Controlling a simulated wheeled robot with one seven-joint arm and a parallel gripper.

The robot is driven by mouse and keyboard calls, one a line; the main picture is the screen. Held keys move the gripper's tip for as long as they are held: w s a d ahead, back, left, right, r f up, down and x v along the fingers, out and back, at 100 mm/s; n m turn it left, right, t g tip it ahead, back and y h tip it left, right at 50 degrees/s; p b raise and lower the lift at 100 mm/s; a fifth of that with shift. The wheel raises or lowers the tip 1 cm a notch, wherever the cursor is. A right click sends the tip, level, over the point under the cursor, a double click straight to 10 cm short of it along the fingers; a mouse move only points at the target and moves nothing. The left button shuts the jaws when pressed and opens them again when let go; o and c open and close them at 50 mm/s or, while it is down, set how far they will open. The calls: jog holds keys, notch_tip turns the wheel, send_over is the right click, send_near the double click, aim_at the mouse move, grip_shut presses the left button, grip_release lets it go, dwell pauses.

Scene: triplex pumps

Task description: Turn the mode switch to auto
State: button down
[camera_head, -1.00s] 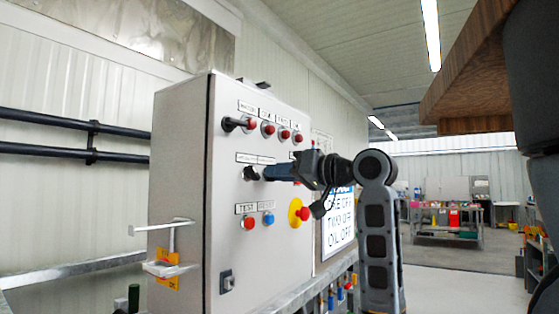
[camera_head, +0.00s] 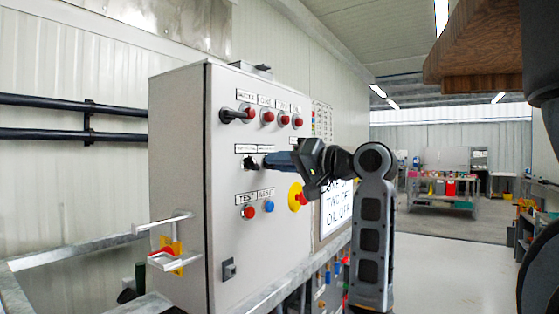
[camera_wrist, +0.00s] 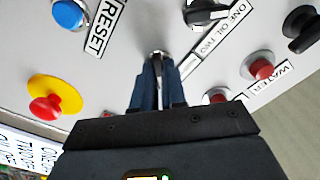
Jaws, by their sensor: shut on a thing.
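The control panel (camera_head: 230,235) is a grey box with labelled switches, lamps and buttons. My gripper (camera_head: 268,160) reaches in from the right to the middle row of its front. In the wrist view my gripper (camera_wrist: 157,72) has its blue-grey fingers close together on a small switch knob (camera_wrist: 157,54), most of which they hide. I take this to be the mode switch; its label and pointing direction cannot be read. A black switch (camera_head: 250,163) sits just left of it; in the wrist view this black switch (camera_wrist: 207,12) is labelled "ONE OIL TWO".
A red emergency stop on a yellow disc (camera_head: 295,197) is below right of my gripper. A red button (camera_head: 249,212) and blue reset button (camera_head: 269,207) lie below. Red lamps (camera_head: 283,120) and a black switch (camera_head: 235,114) line the top row. A metal bracket (camera_head: 165,240) protrudes at left.

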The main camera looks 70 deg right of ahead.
jog(key=c, duration=1.2)
grip_release()
jog(key=b+v, duration=0.1)
jog(key=v, duration=0.6)
jog(key=shift+s+a, duration=0.1)
jog(key=shift+s, duration=0.3)
